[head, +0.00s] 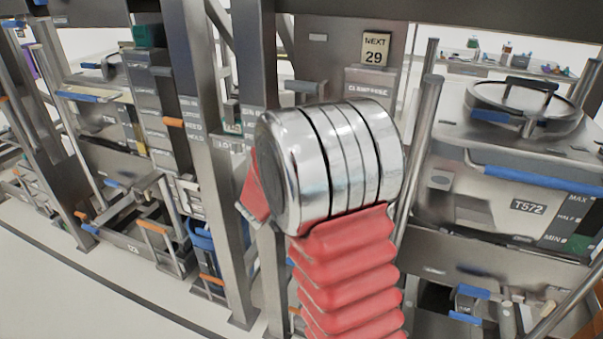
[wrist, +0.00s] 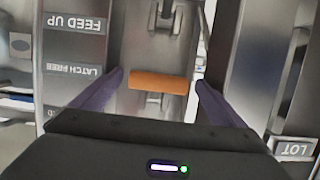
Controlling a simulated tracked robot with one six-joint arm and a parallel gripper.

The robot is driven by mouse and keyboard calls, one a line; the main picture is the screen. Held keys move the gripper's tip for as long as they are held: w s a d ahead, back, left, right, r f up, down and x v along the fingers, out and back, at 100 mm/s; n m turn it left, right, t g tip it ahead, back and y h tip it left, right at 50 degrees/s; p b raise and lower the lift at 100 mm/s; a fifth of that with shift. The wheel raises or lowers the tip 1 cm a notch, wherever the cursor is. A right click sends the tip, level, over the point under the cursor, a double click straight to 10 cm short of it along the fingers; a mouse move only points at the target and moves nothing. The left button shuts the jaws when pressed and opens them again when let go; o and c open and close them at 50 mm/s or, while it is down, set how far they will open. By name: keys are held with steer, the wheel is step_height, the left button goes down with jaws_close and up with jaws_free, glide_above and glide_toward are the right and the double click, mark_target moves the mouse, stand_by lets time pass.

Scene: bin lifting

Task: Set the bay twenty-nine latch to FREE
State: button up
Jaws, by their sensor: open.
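In the wrist view, an orange grip (wrist: 158,81) on a metal lever lies crosswise between the two dark purple fingers of my gripper (wrist: 159,79). The gripper is open, one finger on each side of the grip. I cannot tell whether either finger touches it. In the head view, a sign (head: 376,47) reads NEXT 29 on a grey panel. My red-sleeved arm hides the area below it, and my gripper is hidden there too.
In the head view, a lidded bin (head: 515,125) with plate T572 stands at right. Grey upright posts (head: 205,150) and racks with orange and blue handles fill the left. Pale floor (head: 60,290) is clear at lower left. The wrist view shows a LOT plate (wrist: 294,149) at right.

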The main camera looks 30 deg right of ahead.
steer(key=v, duration=1.1)
steer(key=shift+a, duration=0.1)
stand_by(0.5)
steer(key=s+a+f+n+g+y, duration=0.25)
steer(key=s+n, duration=0.25)
steer(key=s, duration=0.3)
steer(key=s+a+f+n+g+y, duration=0.2)
steer(key=s+f+n+g, duration=0.2)
steer(key=s, duration=0.4)
steer(key=s+a+r+n+t+y, duration=0.1)
steer(key=s+a+r+t+y, duration=0.1)
steer(key=a, duration=0.5)
steer(key=s+a+r+n+t+y, duration=0.1)
steer(key=s+a+r+y, duration=0.4)
steer(key=s+a+r, duration=0.2)
steer(key=shift+a+t, duration=0.35)
steer(key=shift+a, duration=0.15)
